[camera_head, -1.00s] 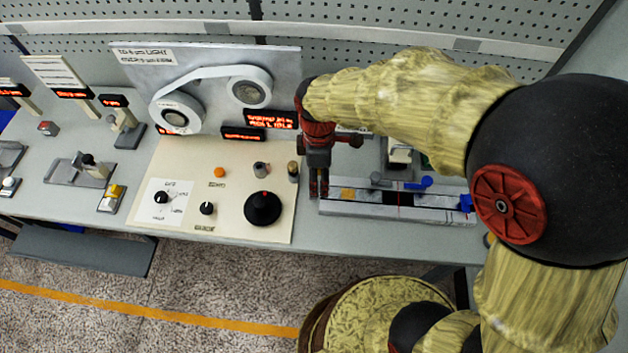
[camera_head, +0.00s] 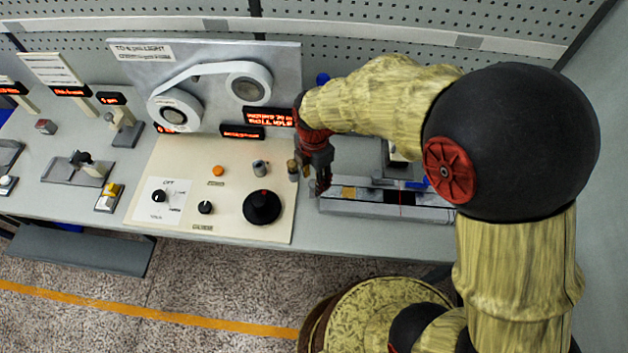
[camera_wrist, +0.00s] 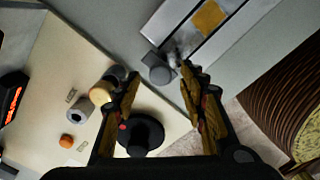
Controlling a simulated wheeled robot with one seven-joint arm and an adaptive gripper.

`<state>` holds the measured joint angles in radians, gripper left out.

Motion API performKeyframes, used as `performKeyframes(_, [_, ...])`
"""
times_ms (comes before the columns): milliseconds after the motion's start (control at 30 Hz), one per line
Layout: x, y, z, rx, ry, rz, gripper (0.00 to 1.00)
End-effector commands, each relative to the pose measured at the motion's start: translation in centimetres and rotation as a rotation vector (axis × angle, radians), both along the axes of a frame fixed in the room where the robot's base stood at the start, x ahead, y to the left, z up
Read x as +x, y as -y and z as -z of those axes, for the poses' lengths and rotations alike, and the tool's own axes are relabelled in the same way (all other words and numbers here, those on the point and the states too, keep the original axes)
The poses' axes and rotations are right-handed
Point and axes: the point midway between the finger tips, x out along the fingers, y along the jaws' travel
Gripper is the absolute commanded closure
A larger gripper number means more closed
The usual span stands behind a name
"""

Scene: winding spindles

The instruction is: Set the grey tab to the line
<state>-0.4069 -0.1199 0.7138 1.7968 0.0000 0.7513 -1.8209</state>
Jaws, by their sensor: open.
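A grey round-ended piece (camera_wrist: 157,70) on a dark stem, which looks like the grey tab, stands by the near end of a pale rail in the wrist view. In the head view my gripper seems to hide that spot. Another small grey piece (camera_head: 378,183) shows at the rail's back edge. My gripper (camera_head: 322,188) is at the rail's left end. In the wrist view its fingers (camera_wrist: 160,85) are apart, with nothing gripped; the grey piece appears just beyond them.
Left of my gripper is a cream panel (camera_head: 230,225) with a black knob (camera_head: 262,207), a brown-topped cylinder (camera_head: 293,170), a grey cylinder (camera_head: 260,167) and an orange button (camera_head: 218,171). The brown-topped cylinder stands close to my gripper. A tape-reel board (camera_head: 285,70) rises behind.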

Motion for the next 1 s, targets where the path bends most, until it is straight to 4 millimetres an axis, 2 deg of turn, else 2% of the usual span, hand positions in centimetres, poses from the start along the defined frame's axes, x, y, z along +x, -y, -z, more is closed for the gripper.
performKeyframes(133, [0.0, 0.0, 1.07, 0.0, 0.0, 0.0, 0.58])
performKeyframes(433, [0.01, -0.01, 1.22, 0.001, 0.001, 0.001, 0.58])
performKeyframes(1000, [0.0, 0.0, 1.22, 0.0, 0.0, 0.001, 0.91])
